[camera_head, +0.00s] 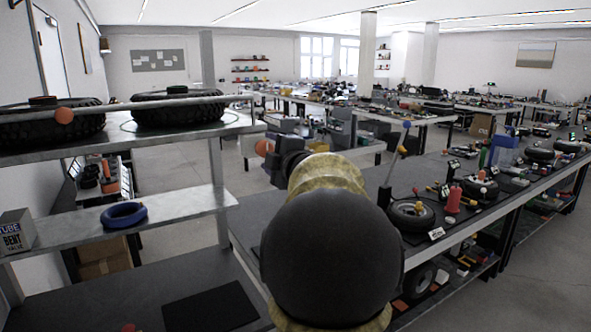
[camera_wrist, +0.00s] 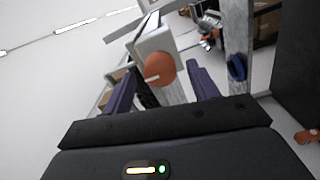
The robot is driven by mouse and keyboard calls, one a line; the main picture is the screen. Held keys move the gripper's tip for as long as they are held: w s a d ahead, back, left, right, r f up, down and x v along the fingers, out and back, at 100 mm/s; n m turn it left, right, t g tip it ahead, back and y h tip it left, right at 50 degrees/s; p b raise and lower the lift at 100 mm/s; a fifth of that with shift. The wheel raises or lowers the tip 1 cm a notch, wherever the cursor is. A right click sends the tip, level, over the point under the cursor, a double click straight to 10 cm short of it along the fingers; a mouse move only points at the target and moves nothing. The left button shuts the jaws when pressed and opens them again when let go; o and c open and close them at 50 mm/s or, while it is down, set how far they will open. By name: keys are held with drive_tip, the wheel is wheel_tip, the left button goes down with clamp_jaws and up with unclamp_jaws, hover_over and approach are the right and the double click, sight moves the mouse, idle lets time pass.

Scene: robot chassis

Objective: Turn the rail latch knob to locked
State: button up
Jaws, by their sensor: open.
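An orange round knob (camera_wrist: 159,68) with a short white line on its face shows in the wrist view, on a pale block. The white line lies nearly level in the picture, tilted slightly. My gripper (camera_wrist: 163,75) is open, with its two purple fingers on either side of the knob in the picture. I cannot tell how much gap is left, and no contact shows. In the head view an orange knob (camera_head: 64,115) sits on the rail (camera_head: 150,105) along the shelf front. My gripper's fingers cannot be made out there.
Tyres (camera_head: 178,105) lie on the upper shelf at left. A blue ring (camera_head: 124,215) and a boxed tube (camera_head: 17,232) are on the shelf below.

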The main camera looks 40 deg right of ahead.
drive_tip(key=b+v, duration=0.1)
drive_tip(key=v, duration=1.3)
drive_tip(key=shift+s+b, duration=0.3)
drive_tip(key=shift+b, duration=0.05)
drive_tip(key=w+a+f+m+g+p, duration=0.1)
drive_tip(key=w+a+f+m+g, duration=0.2)
drive_tip(key=f, duration=0.4)
drive_tip(key=w+a+f+m+g+p, duration=0.1)
drive_tip(key=w+a+f+m, duration=0.25)
drive_tip(key=a+f, duration=0.2)
drive_tip(key=w+a+f+m+g+p, duration=0.1)
drive_tip(key=w+a+f+m+g, duration=0.2)
drive_tip(key=f, duration=0.4)
drive_tip(key=s+a+f+m+g+y, duration=0.2)
drive_tip(key=s+a+f+g, duration=0.2)
drive_tip(key=a, duration=0.5)
drive_tip(key=s+a+f+m+g+y+p, duration=0.1)
drive_tip(key=s+a+f+g+y, duration=0.1)
drive_tip(key=s+a+f, duration=0.6)
wheel_tip(320, 180, down, 2)
drive_tip(key=shift+s+a+f+m+g+p, duration=0.3)
drive_tip(key=shift+a+g, duration=0.25)
drive_tip(key=shift+g, duration=0.35)
drive_tip(key=shift+w, duration=0.1)
